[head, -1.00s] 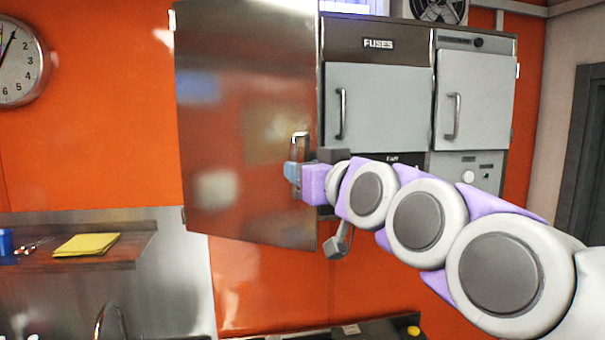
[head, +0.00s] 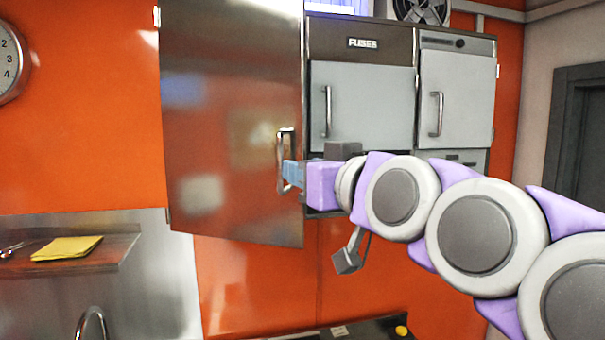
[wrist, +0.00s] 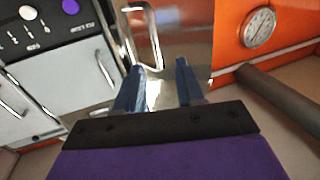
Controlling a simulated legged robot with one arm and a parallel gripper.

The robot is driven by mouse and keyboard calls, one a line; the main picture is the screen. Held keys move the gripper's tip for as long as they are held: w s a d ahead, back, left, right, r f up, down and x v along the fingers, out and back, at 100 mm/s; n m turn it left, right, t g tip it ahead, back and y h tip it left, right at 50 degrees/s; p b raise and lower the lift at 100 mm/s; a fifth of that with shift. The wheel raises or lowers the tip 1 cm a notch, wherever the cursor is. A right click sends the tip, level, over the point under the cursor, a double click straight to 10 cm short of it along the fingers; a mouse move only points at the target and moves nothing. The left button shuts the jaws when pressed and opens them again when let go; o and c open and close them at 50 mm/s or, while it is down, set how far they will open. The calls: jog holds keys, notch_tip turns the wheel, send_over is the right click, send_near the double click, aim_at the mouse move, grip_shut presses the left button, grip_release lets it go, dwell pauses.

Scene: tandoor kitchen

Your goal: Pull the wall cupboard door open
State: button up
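The wall cupboard door (head: 225,90) is a tall shiny metal panel, hinged at its left edge, on the orange wall in the head view. I cannot tell whether it stands slightly ajar. Its bar handle (head: 285,150) is upright near the right edge. My gripper (head: 288,172) is at the lower part of the handle. In the wrist view the handle (wrist: 158,45) is just beyond my gripper (wrist: 162,72), towards the upper left. The two blue fingers are apart, and the left fingertip is near the handle's lower end. I cannot tell whether they touch.
The grey fuse cabinet (head: 360,105) with its own handles stands directly right of the door. A grey lever (head: 347,257) hangs below my arm. A shelf (head: 95,255) with a yellow cloth (head: 67,248) is at lower left. A clock (wrist: 258,27) hangs on the wall.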

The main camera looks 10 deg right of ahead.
jog(key=b+v, duration=0.2)
jog(key=v, duration=0.7)
jog(key=shift+a, duration=0.35)
dwell(0.3)
jog(key=shift+b, duration=0.3)
jog(key=shift+c, duration=0.3)
